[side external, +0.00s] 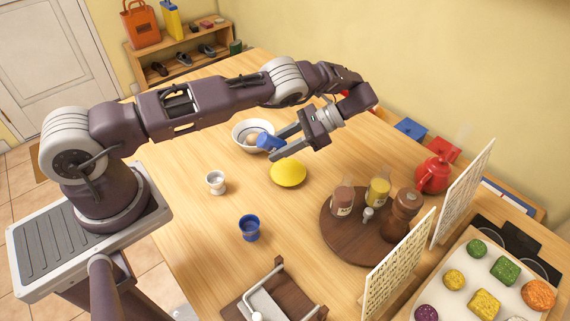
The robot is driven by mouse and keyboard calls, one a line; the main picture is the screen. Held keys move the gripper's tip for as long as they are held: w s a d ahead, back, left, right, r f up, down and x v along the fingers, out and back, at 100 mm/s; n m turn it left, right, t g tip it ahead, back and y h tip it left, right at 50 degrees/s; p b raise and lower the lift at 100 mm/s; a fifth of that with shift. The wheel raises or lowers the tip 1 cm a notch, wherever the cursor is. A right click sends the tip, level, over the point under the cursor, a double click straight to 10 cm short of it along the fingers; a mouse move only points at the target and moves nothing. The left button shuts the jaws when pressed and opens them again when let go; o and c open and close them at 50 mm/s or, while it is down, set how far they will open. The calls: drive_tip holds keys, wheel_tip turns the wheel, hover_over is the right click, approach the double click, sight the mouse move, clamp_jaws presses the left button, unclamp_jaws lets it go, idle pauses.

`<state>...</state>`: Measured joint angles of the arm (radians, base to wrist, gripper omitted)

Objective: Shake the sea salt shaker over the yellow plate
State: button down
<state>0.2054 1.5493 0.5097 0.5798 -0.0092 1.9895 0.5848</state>
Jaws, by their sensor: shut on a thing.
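My gripper (281,144) is shut on a blue shaker (266,141), which looks tilted onto its side, with its end pointing left. I take it for the sea salt shaker; its label cannot be read. The yellow plate (288,174) lies on the wooden table just below my gripper in the picture. The shaker is held up off the table, near the plate's upper left edge in this view. Its exact height, and whether it is straight above the plate, I cannot tell. No salt grains can be made out on the plate.
A white bowl (239,136) with eggs stands behind the shaker. A white cup (216,182) and a blue cup (249,228) stand at the left. A dark round turntable (338,234) with bottles and a wooden mill (402,212) is right of the plate.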

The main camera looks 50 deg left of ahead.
drive_tip(key=shift+r, duration=0.85)
drive_tip(key=shift+f, duration=1.85)
drive_tip(key=shift+r, duration=0.1)
wheel_tip(320, 180, up, 4)
drive_tip(key=shift+f, duration=2.1)
